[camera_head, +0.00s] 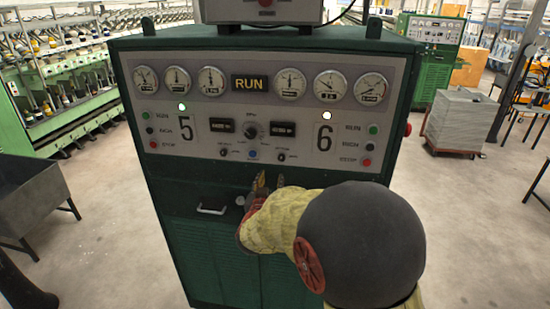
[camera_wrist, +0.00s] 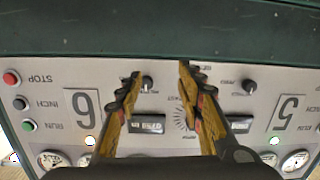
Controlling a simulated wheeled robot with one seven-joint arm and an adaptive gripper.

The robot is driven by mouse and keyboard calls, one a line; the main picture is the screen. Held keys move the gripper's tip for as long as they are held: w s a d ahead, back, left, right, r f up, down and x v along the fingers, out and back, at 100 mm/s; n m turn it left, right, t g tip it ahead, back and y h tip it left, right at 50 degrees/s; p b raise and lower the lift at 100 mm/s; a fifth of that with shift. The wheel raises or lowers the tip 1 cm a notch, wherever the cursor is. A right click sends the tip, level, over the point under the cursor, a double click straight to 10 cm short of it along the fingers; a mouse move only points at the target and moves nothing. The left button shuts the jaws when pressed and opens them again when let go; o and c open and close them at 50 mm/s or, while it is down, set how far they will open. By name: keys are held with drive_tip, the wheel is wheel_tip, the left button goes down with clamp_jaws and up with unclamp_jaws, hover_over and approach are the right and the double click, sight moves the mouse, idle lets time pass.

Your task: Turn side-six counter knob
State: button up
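The control panel (camera_head: 300,105) has a large 6 label (camera_head: 324,137) on its right half. A small dark knob (camera_head: 281,157) sits below the side-six counter (camera_head: 283,129). My gripper (camera_head: 270,181) is below and slightly left of that knob in the head view, its yellowish fingers pointing at the cabinet. The side-six knob (camera_wrist: 147,84) appears just inside the left fingertip, and the side-six counter (camera_wrist: 147,127) lies between the fingers. I cannot tell the exact gap to the panel.
The matching side-five knob (camera_wrist: 248,86) and a central dial (camera_head: 252,130) are close by. Run, inch and stop buttons (camera_head: 370,146) line the right edge. A drawer handle (camera_head: 211,209) sticks out at lower left. A grey cart (camera_head: 463,115) stands at right.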

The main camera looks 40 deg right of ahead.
sight(281, 159)
drive_tip(key=shift+h, duration=0.9)
drive_tip(key=w+d+r, duration=0.1)
drive_tip(key=d, duration=0.1)
drive_tip(key=w+d+r, duration=0.1)
drive_tip(key=d, duration=0.1)
drive_tip(key=w+d+r, duration=0.1)
drive_tip(key=d, duration=0.2)
drive_tip(key=shift+w+d+r, duration=0.1)
drive_tip(key=shift+w, duration=0.15)
drive_tip(key=shift+c, duration=0.2)
clamp_jaws()
